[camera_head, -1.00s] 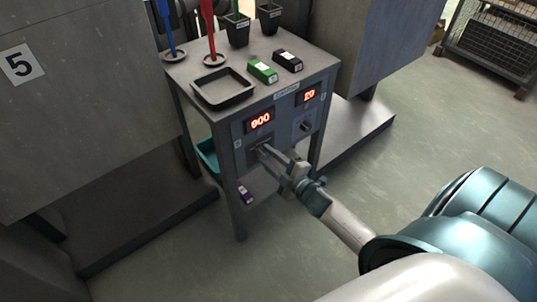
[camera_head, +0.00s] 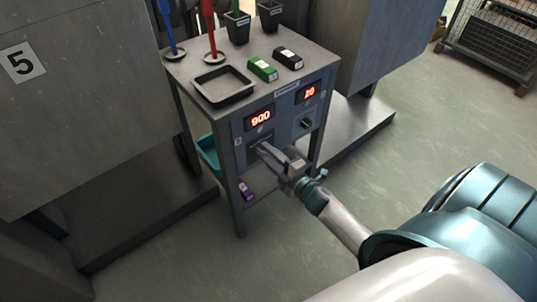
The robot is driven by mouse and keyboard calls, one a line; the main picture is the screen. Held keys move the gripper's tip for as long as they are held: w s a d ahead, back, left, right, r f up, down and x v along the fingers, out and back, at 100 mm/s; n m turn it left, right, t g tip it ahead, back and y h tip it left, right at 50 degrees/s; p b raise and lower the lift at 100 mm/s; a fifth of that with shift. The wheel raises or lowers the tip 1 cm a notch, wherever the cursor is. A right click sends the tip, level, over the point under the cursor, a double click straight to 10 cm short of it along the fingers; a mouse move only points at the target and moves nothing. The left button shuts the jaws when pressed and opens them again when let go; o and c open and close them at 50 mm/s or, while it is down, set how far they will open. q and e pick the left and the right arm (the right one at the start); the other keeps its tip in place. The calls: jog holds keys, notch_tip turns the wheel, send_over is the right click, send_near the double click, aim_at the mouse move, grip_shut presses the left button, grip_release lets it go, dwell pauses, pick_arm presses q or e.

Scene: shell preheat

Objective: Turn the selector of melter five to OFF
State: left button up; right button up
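The control stand (camera_head: 236,150) has two panels on its front. The left panel's display (camera_head: 261,118) reads 900, and the selector below it is mostly hidden by my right gripper. The right panel's display (camera_head: 306,93) appears to read 20, with a dark round selector (camera_head: 305,123) below it. My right gripper (camera_head: 262,149) reaches in from the lower right, with its fingertips at the left panel's selector. Whether the fingers are closed on it cannot be made out. A machine marked 5 (camera_head: 80,95) stands left of the stand. My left gripper is not in view.
On the stand's top are a black tray (camera_head: 250,92), a green box (camera_head: 262,69), a black box (camera_head: 288,58), two dark cups and blue and red upright tools on saucers. A teal bin (camera_head: 208,153) and purple item (camera_head: 246,190) sit below. Floor in front is clear.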

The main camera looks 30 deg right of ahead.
jog(key=o, duration=0.4)
jog(key=shift+c, duration=0.2)
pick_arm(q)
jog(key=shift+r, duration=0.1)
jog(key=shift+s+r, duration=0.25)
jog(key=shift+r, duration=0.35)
pick_arm(e)
jog(key=s+d+r, duration=0.1)
jog(key=s, duration=1.6)
jog(key=shift+s, duration=0.15)
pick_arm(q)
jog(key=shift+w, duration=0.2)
pick_arm(e)
jog(key=shift+d, duration=0.1)
